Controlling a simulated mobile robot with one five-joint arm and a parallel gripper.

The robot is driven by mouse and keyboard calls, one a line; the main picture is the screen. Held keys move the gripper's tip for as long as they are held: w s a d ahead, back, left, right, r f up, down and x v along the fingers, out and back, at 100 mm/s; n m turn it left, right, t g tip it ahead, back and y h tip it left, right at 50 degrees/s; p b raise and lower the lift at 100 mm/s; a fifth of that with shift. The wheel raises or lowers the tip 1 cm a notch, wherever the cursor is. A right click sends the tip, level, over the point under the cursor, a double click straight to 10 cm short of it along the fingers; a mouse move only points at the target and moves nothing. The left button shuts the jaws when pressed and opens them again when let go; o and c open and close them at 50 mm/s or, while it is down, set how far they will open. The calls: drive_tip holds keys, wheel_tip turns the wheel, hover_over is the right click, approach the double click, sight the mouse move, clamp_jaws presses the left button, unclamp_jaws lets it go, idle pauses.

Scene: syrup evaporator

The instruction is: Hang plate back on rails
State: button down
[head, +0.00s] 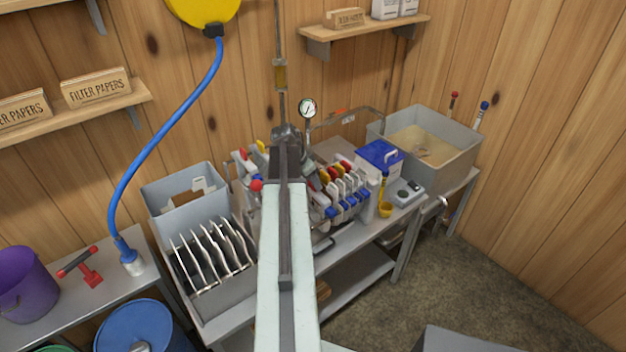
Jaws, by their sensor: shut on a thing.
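The filter press (347,190) stands on the metal bench, with a row of white plates that have red, yellow and blue ends. My arm reaches from the bottom centre to the press and covers its middle. My gripper (287,137) is at the far end of the arm, over the press. It is shut on a plate, but the arm hides most of the plate and the fingertips. A few coloured plate ends (257,185) show just left of the arm. I cannot tell whether the held plate touches the rails.
A grey bin with several upright white sheets (212,255) stands left of the press. A blue-lidded box (380,157), a small scale (407,194) and a tub of tan powder (418,146) are on the right. A pressure gauge (308,107) rises close behind my gripper.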

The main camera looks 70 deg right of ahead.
drive_tip(key=c, duration=0.6)
unclamp_jaws()
drive_tip(key=shift+c, duration=0.2)
drive_tip(key=o, duration=0.3)
drive_tip(key=p+v, duration=0.7)
drive_tip(key=v, duration=0.1)
